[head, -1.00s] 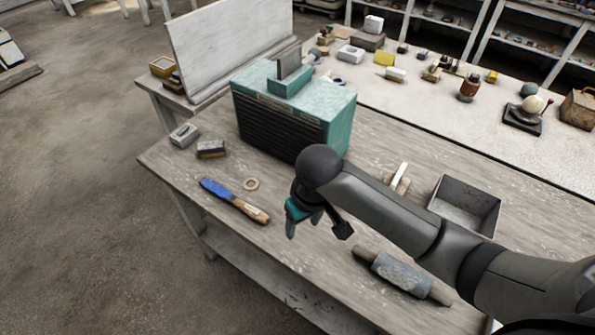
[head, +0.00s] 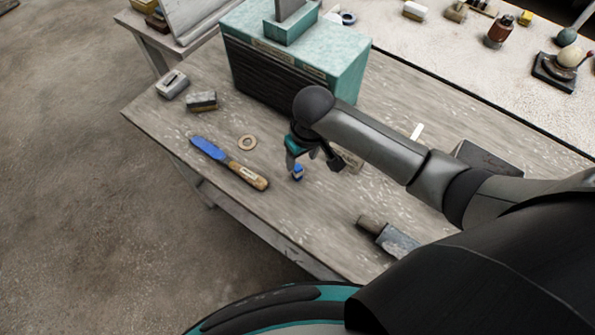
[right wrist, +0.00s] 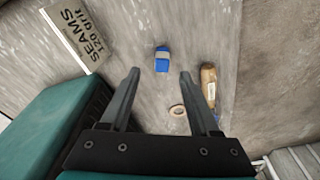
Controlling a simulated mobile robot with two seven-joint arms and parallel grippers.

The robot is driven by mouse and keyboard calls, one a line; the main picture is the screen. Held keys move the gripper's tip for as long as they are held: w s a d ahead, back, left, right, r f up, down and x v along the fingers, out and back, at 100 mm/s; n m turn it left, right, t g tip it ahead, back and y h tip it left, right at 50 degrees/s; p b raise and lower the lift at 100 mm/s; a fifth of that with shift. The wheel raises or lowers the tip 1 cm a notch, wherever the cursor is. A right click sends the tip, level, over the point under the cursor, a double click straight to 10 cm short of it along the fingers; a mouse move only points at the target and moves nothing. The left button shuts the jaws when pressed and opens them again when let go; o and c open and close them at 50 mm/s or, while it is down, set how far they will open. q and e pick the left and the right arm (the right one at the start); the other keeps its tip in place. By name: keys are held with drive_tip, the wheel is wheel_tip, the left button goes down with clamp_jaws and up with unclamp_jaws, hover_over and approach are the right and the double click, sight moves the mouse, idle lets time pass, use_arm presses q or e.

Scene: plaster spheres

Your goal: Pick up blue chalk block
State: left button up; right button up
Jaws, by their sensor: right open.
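The blue chalk block (head: 297,174) is on the worktop below my right gripper (head: 312,160), which partly crowds it in the head view. In the right wrist view the block (right wrist: 162,63) is small and blue with a pale grey band. It lies just beyond and between the two spread fingertips of my right gripper (right wrist: 159,75). The right gripper is open, with nothing between its fingers. My left gripper is not in view.
A blue-bladed scraper (head: 245,173) and a tan ring (head: 247,142) lie left of the gripper. A teal box (head: 345,72) stands behind. A grey roller (head: 395,241) and a metal tray (head: 488,154) are to the right.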

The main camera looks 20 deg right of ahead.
sight(298, 167)
drive_tip(key=shift+w+a+f+b, duration=0.1)
drive_tip(key=shift+w+f+b, duration=0.1)
drive_tip(key=shift+f, duration=0.9)
drive_tip(key=shift+w+a+f+b, duration=0.15)
drive_tip(key=shift+w+f+b, duration=0.1)
drive_tip(key=shift+f, duration=0.85)
drive_tip(key=shift+w+a+f+b, duration=0.1)
drive_tip(key=shift+w+f+b, duration=0.1)
drive_tip(key=shift+f, duration=0.9)
clamp_jaws()
